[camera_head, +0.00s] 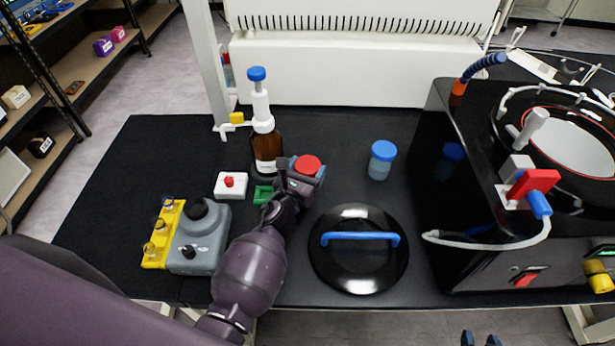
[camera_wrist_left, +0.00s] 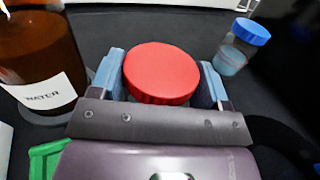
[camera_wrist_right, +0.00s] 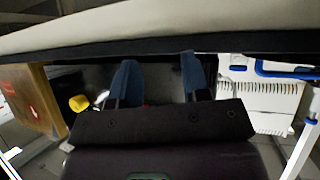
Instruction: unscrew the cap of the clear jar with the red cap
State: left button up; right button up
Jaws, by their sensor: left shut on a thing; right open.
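The red cap (camera_head: 307,165) of the jar shows from above on the black bench in the head view. In the left wrist view the red cap (camera_wrist_left: 161,73) sits between the two blue fingertips of my left gripper (camera_wrist_left: 162,80). My left gripper (camera_head: 304,172) is shut on the jar with the red cap. The clear body of the jar is hidden under the cap and behind the gripper. My right gripper (camera_wrist_right: 158,82) is open and empty, below the bench edge in the right wrist view; its fingertips just show at the bottom of the head view (camera_head: 481,340).
A brown bottle labelled water (camera_head: 267,146) stands left of the jar. A blue-capped jar (camera_head: 382,160) stands to the right. A black lid with a blue handle (camera_head: 359,270) lies in front. A grey stirrer device (camera_head: 200,240) is front left; the freeze dryer (camera_head: 480,200) is right.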

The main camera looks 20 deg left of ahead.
pick_arm(q)
jog(key=shift+r, duration=0.5)
notch_tip(320, 180, up, 8)
jog(key=p, duration=0.5)
notch_tip(320, 180, up, 11)
jog(key=p, duration=0.1)
pick_arm(e)
jog(key=shift+s+r, duration=0.15)
jog(key=shift+r, duration=1.05)
jog(key=shift+s+r, duration=0.15)
jog(key=shift+r, duration=1.05)
